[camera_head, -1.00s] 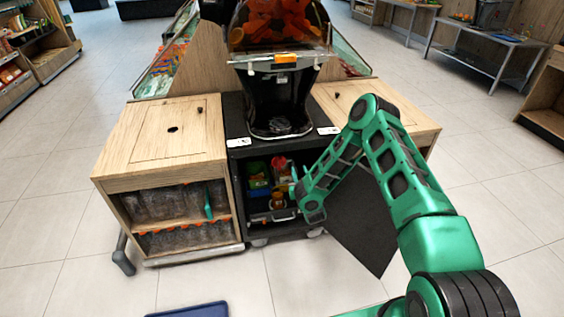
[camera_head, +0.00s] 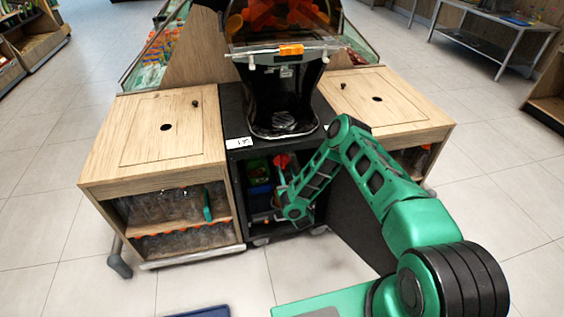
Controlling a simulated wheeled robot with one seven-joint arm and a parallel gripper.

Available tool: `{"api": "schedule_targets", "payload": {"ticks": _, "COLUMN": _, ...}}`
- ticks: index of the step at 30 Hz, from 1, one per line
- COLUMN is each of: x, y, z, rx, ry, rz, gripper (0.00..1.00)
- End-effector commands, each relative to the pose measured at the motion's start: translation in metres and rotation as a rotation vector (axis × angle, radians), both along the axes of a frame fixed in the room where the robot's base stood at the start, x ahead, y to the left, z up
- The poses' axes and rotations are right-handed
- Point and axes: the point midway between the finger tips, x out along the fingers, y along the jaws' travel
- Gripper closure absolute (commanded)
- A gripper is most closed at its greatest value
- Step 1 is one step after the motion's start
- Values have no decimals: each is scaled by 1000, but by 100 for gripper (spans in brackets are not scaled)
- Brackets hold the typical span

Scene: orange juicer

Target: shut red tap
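A small red thing (camera_head: 282,160), which may be the red tap, shows inside the open black cabinet under the juicer, near the top of the opening. It is too small to tell whether it is open or shut. The green arm reaches into the right part of the cabinet opening.
The black cabinet door (camera_head: 356,225) stands open at the right, close to my arm. Wooden counters (camera_head: 190,125) flank the juicer, the left one with bottles below. A blue object (camera_head: 205,312) lies on the floor at the bottom edge. The floor at left is clear.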

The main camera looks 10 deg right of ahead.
Motion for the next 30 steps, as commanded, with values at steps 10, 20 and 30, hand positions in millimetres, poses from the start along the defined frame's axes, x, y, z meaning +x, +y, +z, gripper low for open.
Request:
{"api": "schedule_targets", "payload": {"ticks": 10, "x": 48, "y": -2, "z": 2, "rx": -2, "ry": -4, "rz": -2, "gripper": 70}}
{"api": "schedule_targets", "payload": {"ticks": 20, "x": 68, "y": -2, "z": 3, "rx": 1, "ry": -3, "rz": -3, "gripper": 70}}
{"api": "schedule_targets", "payload": {"ticks": 30, "x": 68, "y": -3, "z": 2, "rx": 1, "ry": -2, "rz": -3, "gripper": 85}}
